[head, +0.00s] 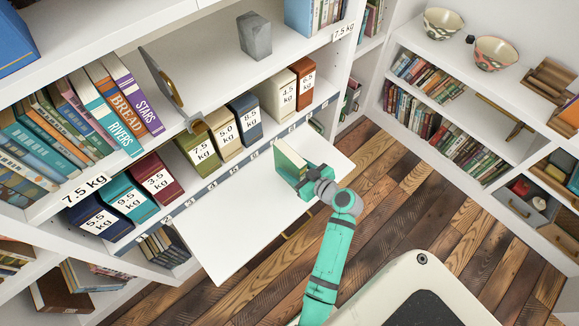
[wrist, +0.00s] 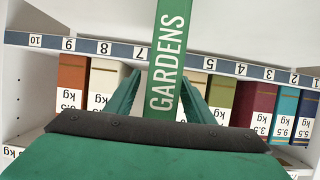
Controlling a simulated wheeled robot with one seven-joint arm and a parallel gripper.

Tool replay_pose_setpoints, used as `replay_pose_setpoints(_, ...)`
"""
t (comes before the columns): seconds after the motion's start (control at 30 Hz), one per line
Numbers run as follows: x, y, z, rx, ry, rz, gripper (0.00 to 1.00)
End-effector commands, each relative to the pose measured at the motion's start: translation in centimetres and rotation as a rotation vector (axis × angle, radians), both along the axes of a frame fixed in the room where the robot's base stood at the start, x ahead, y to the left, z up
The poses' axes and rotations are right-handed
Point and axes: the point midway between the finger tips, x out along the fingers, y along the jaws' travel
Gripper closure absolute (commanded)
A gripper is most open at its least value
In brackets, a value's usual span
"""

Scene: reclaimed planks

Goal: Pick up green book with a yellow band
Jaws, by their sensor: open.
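A green book (head: 290,160) with cream pages stands on the white fold-out board (head: 235,228) in front of the shelf. In the wrist view its green spine (wrist: 168,60) reads "GARDENS"; no yellow band shows on the part I see. My gripper (head: 308,182) is at the book's near end. In the wrist view my gripper (wrist: 158,85) is open, one finger on each side of the spine, with small gaps seeming to remain. The lower part of the book is hidden behind my gripper's body.
Weight-labelled books, including an olive one (head: 200,146) and a navy one (head: 245,118), line the shelf behind the board. A numbered strip (wrist: 105,47) runs along the shelf edge. A grey block (head: 255,37) stands above. Plank floor (head: 400,205) is clear at right.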

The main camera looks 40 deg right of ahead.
Motion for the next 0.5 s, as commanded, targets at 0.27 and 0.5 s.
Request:
replay_pose_setpoints(0.27, 1.12, 0.17, -0.47, -0.001, 0.001, 0.001, 0.52)
replay_pose_setpoints(0.5, 1.08, 0.15, -0.45, -0.001, 0.001, 0.001, 0.85)
